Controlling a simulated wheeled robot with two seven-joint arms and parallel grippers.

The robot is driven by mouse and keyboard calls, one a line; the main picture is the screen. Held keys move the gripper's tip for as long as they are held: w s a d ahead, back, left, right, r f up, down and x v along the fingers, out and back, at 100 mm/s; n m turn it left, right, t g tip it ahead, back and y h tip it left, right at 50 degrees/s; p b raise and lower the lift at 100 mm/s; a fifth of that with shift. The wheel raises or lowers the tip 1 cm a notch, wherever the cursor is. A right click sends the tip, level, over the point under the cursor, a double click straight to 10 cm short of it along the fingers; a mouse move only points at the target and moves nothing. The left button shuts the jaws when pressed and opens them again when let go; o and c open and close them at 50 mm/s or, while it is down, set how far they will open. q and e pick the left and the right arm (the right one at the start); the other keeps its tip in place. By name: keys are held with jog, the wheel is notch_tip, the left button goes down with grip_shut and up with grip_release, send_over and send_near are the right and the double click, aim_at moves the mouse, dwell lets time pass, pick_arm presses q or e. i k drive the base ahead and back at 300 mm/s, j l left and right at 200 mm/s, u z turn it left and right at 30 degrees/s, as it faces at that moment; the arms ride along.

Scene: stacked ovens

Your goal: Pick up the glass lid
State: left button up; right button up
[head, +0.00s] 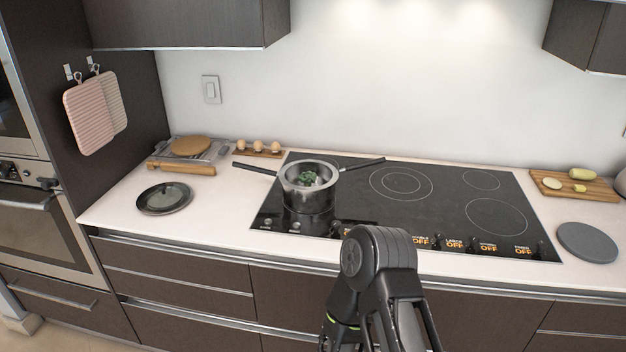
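The glass lid (165,198) looks like a round, dark, see-through disc with a shiny rim. It lies on the white counter left of the cooktop, apart from other things. A dark jointed arm part of mine rises at the bottom middle, in front of the counter and well to the right of the lid. No gripper fingers can be made out on it. I see neither my left nor my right gripper.
A steel pot (308,180) with two long dark handles and green food inside stands on the black cooktop (440,200). A rolling pin (182,169) and eggs (258,146) lie behind the lid. A cutting board (600,192) and grey disc (588,241) are at right.

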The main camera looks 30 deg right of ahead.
aim_at(163, 198)
jog(key=i+j, duration=0.1)
jog(key=i, duration=1.35)
jog(key=u, duration=1.2)
